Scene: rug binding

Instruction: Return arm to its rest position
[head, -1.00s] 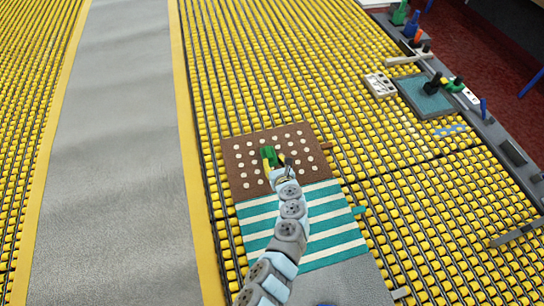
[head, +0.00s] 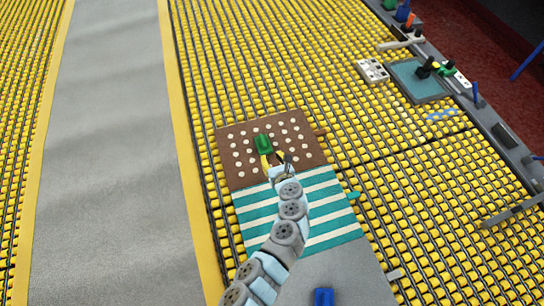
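My gripper (head: 275,163) is at the brown dotted mat (head: 312,155), above its lower middle part. Its fingers are spread apart. A green block (head: 263,143) lies on the mat just beyond the fingertips, close to the left finger; I cannot tell if they touch. My arm reaches up from the bottom over the teal and cream striped mat (head: 335,205) and hides part of it.
Yellow rollers (head: 420,220) surround the mats. A grey walkway (head: 110,150) with yellow edges runs along the left. At the upper right are a white holed block (head: 372,71), a teal tray (head: 405,90) and small coloured items. A blue block (head: 322,297) shows at the bottom.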

